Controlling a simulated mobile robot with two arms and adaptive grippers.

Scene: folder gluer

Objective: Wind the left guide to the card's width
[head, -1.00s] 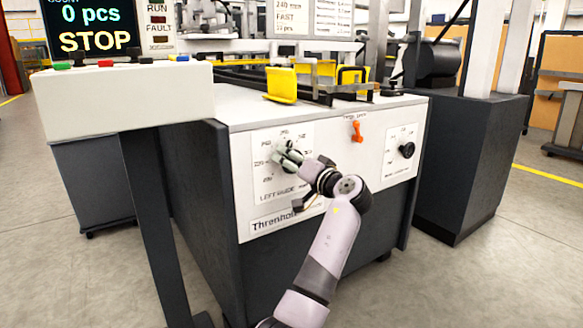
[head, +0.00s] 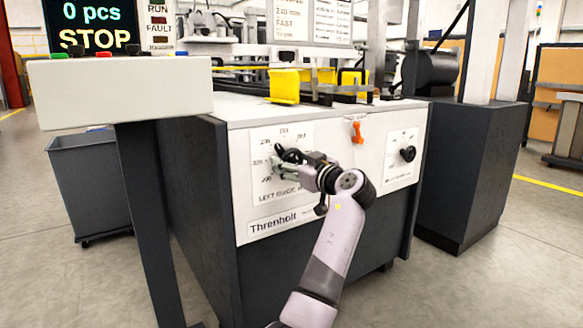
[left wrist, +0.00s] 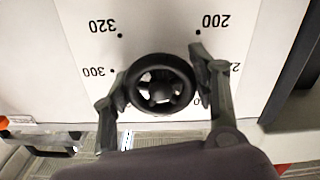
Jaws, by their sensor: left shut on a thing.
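The black handwheel (left wrist: 159,91) sits on the white left-guide dial plate (head: 262,190), which is marked with numbers. My left gripper (head: 280,163) is at the dial in the head view and partly hides the wheel. In the left wrist view its two fingers (left wrist: 160,82) stand on opposite sides of the wheel rim, shut on it. The numbers 200, 300 and 320 show upside down around it. A yellow guide plate (head: 285,86) stands on the machine top, with another yellow plate (head: 352,82) to its right. My right gripper is out of view.
An orange lever (head: 357,131) and a smaller black knob (head: 407,154) are right of the dial. A sign (head: 300,20) above shows 240 mm, FAST. The floor in front is clear.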

